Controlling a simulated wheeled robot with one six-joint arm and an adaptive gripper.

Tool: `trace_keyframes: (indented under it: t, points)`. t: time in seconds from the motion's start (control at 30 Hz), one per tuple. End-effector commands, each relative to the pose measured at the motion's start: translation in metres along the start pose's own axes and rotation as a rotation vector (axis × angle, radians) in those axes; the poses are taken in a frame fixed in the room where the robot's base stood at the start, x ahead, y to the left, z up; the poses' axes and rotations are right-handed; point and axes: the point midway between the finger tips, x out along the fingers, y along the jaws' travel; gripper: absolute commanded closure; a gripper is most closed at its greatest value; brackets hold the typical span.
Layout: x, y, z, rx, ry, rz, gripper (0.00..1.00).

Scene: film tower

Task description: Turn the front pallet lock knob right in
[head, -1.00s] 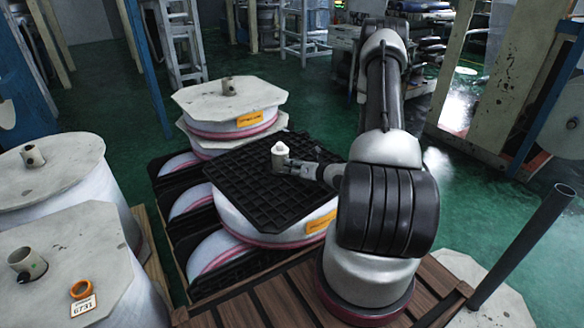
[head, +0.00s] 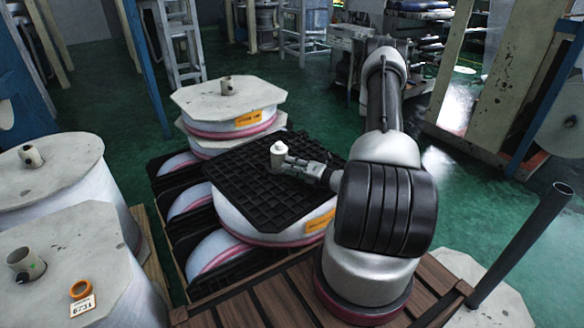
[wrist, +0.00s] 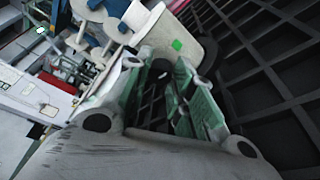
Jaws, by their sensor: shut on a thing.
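A cream knob (head: 278,152) with a narrower top stands at the middle of a black gridded pallet (head: 247,193), which lies on a white film reel (head: 262,232). My gripper (head: 290,166) reaches in from the right, low over the pallet, and is shut on the knob's side. In the wrist view the cream piece (wrist: 178,28) with a green square mark shows just beyond the green-padded fingers of my gripper (wrist: 162,72). The exact contact is hard to see, and the knob's base is partly hidden by the gripper.
Another reel (head: 228,100) with a grey octagonal cover stands behind the pallet. Two covered reels (head: 75,240) stand at left, one with an orange ring (head: 80,290) and a tag. A dark upright pole (head: 522,245) stands at right.

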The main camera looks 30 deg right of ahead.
Motion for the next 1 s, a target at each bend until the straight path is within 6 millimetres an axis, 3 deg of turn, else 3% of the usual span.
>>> trace_keyframes:
  t: [0.43, 0.47, 0.57, 1.0]
  points:
    - [0.0, -0.0006, -0.0004, 0.008, 0.0, 0.001, 1.0]
    - [0.0, -0.0006, -0.0004, 0.008, 0.0, 0.001, 0.71]
    - [0.0, -0.0005, -0.0003, 0.008, 0.0, 0.002, 0.54]
    - [-0.0001, 0.0008, -0.0002, -0.046, 0.003, -0.02, 0.54]
